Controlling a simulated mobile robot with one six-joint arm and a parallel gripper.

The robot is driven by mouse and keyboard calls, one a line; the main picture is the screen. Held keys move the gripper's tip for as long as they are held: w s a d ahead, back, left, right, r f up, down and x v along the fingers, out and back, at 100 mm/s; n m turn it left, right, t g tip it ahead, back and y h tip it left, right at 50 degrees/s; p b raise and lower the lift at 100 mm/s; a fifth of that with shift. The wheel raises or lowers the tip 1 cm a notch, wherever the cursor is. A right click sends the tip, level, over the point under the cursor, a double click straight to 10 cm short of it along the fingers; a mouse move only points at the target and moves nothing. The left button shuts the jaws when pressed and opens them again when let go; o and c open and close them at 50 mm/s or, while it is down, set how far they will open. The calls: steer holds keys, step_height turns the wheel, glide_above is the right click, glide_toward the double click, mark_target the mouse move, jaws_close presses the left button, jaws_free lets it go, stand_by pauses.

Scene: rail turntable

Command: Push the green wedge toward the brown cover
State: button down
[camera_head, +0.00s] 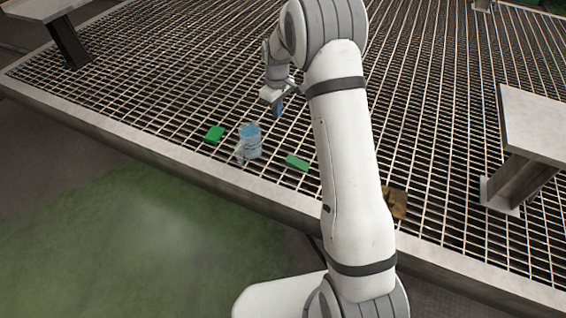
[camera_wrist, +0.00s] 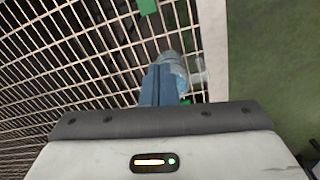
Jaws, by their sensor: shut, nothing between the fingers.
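Two green pieces lie on the grating in the head view, one (camera_head: 215,134) left of a bluish pail and one (camera_head: 297,163) right of it. I cannot tell which is the wedge. The brown cover (camera_head: 397,203) lies at the right, partly hidden behind my arm. My gripper (camera_head: 277,108) is shut and empty, above the grating and beyond the pail. In the wrist view its blue fingers (camera_wrist: 158,84) are together. One green piece (camera_wrist: 147,6) is cut by the top edge there, and a bit of green (camera_wrist: 186,101) shows beside the fingers.
The bluish pail (camera_head: 250,142) stands between the green pieces, with a small pale item (camera_head: 240,155) at its near side. It also shows beyond the fingers in the wrist view (camera_wrist: 174,66). A pale metal rim (camera_head: 160,158) borders the grating. A steel bracket (camera_head: 530,130) stands at the right.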

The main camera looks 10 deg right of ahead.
steer(key=n+b, duration=0.2)
steer(key=b, duration=0.2)
glide_toward(284, 160)
steer(key=w+a+r, duration=0.3)
step_height(284, 160, down, 9)
steer(key=b, duration=0.2)
steer(key=shift+s+a+b, duration=0.15)
steer(key=shift+b, duration=0.25)
steer(key=shift+s+d+f+b, duration=0.1)
steer(key=shift+s+d+b, duration=0.4)
steer(key=shift+s+d, duration=0.75)
steer(key=shift+d, duration=0.3)
steer(key=s+d+p, duration=0.1)
steer(key=s+d, duration=0.2)
steer(key=s+d+p, duration=0.1)
steer(key=s+d, duration=0.2)
steer(key=d, duration=0.1)
steer(key=s+d+p, duration=0.1)
steer(key=s+d, duration=0.2)
steer(key=d, duration=0.1)
steer(key=shift+s+d, duration=0.1)
steer(key=shift+d, duration=0.05)
